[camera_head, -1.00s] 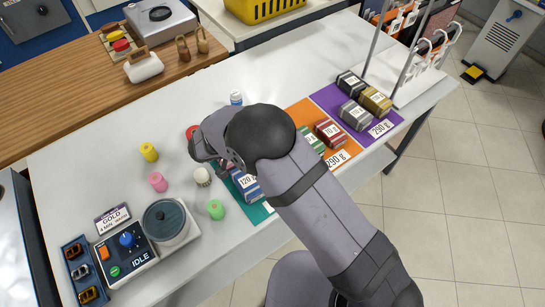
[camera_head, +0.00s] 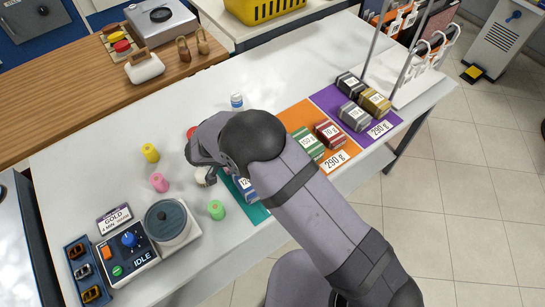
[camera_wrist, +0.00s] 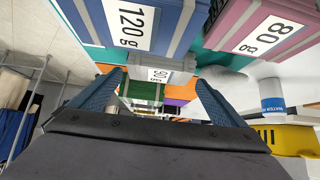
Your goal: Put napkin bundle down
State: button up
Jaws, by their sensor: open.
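My gripper (camera_wrist: 159,78) is open in the wrist view, with one finger at each side. A pale grey bundle with a 90 label (camera_wrist: 162,65) shows in the gap between the fingertips; I cannot tell whether they touch it. A blue 120 g bundle (camera_wrist: 180,18) and a pink 80 g bundle (camera_wrist: 228,20) are close by at the top of that view. In the head view the blue bundle (camera_head: 251,194) sits on the teal mat (camera_head: 258,213), partly behind my arm. My arm hides the fingers and the pale bundle there. Which bundle is the napkin bundle is unclear.
An orange mat (camera_head: 300,112) holds green (camera_head: 310,146) and red (camera_head: 330,133) bundles. A purple mat (camera_head: 327,97) holds several more. Yellow (camera_head: 150,153), pink (camera_head: 159,182) and green (camera_head: 217,210) cylinders stand near the scale (camera_head: 168,220). The upper middle of the white table (camera_head: 270,75) is clear.

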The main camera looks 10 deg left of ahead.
jog(key=shift+p+x, duration=0.7)
jog(key=shift+x, duration=1.5)
jog(key=shift+c, duration=0.3)
jog(key=c, duration=0.9)
